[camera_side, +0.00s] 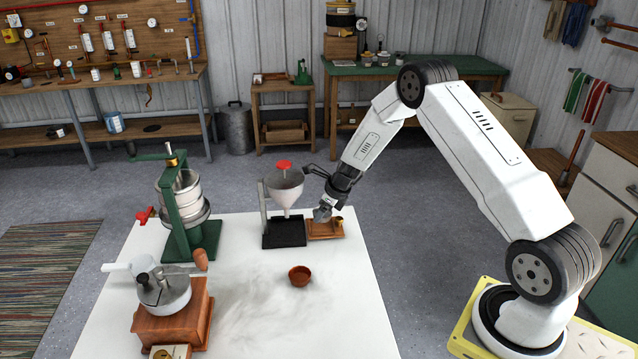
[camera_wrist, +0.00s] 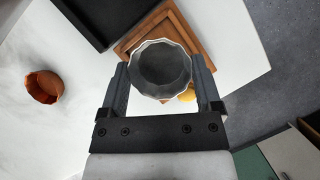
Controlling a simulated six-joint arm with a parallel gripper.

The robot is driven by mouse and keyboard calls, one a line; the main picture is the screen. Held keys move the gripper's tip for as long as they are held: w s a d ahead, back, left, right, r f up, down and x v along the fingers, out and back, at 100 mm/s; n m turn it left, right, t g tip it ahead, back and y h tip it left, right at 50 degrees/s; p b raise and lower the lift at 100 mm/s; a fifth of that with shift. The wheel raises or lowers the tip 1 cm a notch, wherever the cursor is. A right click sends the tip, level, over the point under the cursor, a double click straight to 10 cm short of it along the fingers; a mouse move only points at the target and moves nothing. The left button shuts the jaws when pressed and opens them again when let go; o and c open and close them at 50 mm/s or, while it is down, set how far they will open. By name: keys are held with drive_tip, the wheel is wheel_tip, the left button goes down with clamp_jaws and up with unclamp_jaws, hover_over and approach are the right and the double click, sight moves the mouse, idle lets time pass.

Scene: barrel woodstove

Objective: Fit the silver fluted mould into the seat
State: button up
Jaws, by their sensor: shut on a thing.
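The silver fluted mould (camera_wrist: 160,68) is between the two fingers of my gripper (camera_wrist: 160,80), its round mouth facing the wrist camera. In the side view my gripper (camera_side: 322,214) is low over the left part of a wooden tray (camera_side: 325,236), and the mould is small and partly hidden there. In the wrist view the stepped wooden tray (camera_wrist: 130,42) lies behind the mould. The mould covers the middle of the tray, so a seat there is hidden. I cannot tell whether the mould touches the wood.
A small brass piece (camera_side: 339,221) is at the tray's right; it shows yellow by the right finger (camera_wrist: 187,95). A funnel stand with black base (camera_side: 284,233) is close left. A reddish-brown fluted mould (camera_side: 299,276) sits in front. A green press (camera_side: 181,215) and grinder (camera_side: 172,318) stand left.

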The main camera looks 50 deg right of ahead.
sight(327, 213)
drive_tip(key=shift+w+f, duration=0.1)
drive_tip(key=shift+f, duration=1.45)
drive_tip(key=shift+f, duration=0.15)
drive_tip(key=o, duration=1)
drive_tip(key=v, duration=1.2)
